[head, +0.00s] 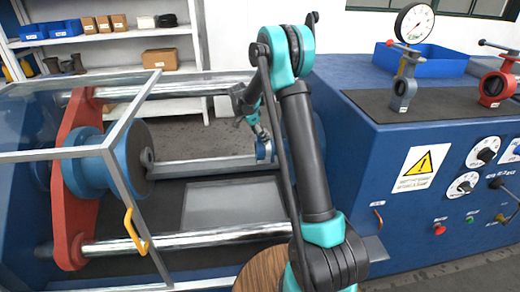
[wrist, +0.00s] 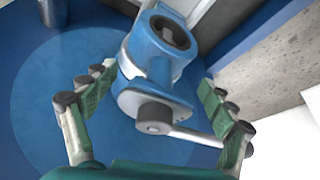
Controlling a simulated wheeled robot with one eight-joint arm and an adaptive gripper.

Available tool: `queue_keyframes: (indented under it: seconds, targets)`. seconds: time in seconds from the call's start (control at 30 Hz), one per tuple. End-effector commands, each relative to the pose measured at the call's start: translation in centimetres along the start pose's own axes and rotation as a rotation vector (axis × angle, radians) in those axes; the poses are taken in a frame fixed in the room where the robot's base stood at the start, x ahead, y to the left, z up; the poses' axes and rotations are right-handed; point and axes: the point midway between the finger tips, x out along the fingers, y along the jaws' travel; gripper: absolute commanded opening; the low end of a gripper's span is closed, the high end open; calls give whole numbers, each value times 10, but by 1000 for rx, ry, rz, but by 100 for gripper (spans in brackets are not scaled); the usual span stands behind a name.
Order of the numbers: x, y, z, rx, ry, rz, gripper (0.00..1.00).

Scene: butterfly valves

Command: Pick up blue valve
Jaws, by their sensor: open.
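The blue valve (wrist: 150,62) is in the middle of the wrist view, with its round bore at the top and its grey hub and lever at the bottom. It also shows in the head view (head: 264,150), small, at the grey rail of the machine. My gripper (wrist: 155,82) is open, with one green finger on each side of the valve and visible gaps to it. In the head view my gripper (head: 256,128) is just above the valve, partly hidden by my arm. How the valve is supported is not clear.
The blue machine has a red flange (head: 75,185), steel rods and a glass guard (head: 120,130) at left. A grey valve (head: 403,92), a red valve (head: 493,86), a pressure gauge (head: 414,22) and a blue bin (head: 430,62) stand on the right cabinet. Shelves are behind.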

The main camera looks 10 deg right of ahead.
Motion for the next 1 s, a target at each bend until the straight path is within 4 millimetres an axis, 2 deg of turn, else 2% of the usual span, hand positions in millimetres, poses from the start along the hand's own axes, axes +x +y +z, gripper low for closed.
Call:
queue_keyframes:
  seconds: [0.13, 0.8, 1.0]
  targets:
    - [0, 0, 0, 0, 0, 0, 83]
    - [-1, 0, 0, 0, 0, 0, 0]
    - [-1, 0, 0, 0, 0, 0, 0]
